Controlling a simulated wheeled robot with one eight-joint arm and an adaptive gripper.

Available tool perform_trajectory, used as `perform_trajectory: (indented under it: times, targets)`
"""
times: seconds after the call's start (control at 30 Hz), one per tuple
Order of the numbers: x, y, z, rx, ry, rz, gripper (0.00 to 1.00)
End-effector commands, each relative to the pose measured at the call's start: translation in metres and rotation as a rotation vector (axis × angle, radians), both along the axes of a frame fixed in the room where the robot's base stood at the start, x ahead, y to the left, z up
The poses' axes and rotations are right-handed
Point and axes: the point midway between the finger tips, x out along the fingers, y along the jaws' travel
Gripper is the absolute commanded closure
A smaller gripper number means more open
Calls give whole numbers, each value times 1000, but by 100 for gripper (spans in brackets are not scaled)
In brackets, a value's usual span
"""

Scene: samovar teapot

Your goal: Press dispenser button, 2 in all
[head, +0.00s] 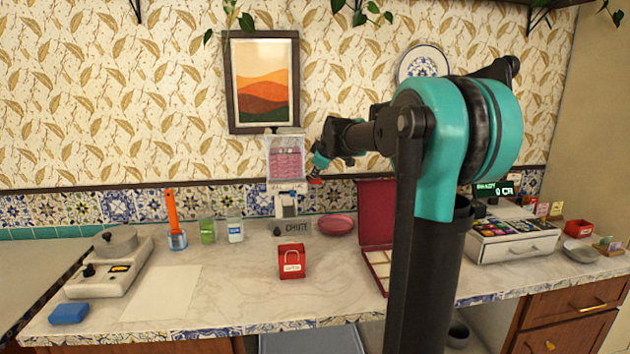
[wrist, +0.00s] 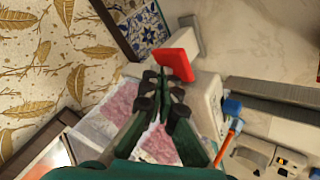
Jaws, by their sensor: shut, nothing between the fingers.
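The dispenser (head: 287,163) stands at the back of the counter against the tiled wall. It has a clear hopper with pink contents above a white body. In the wrist view the dispenser's white body (wrist: 208,105) lies behind my fingers. A flat red piece (wrist: 177,64), which looks like its button, sticks out just past my fingertips. A bit of red also shows in the head view beside my gripper (head: 317,174), at the dispenser's right side. My gripper (wrist: 163,84) is shut and empty. I cannot tell if the fingertips touch the red piece.
A grey "CHUTE" plate (head: 298,229) is below the dispenser, with a red box (head: 291,262) in front. A red dish (head: 337,224) and an open red case (head: 376,217) are to the right.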

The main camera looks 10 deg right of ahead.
Motion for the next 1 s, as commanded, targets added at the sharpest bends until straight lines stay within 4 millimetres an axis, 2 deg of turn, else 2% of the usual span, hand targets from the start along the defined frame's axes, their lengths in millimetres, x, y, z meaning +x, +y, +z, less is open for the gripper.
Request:
perform_trajectory:
  times: [1.0]
  targets:
    - [0, 0, -11, 0, 0, 0, 100]
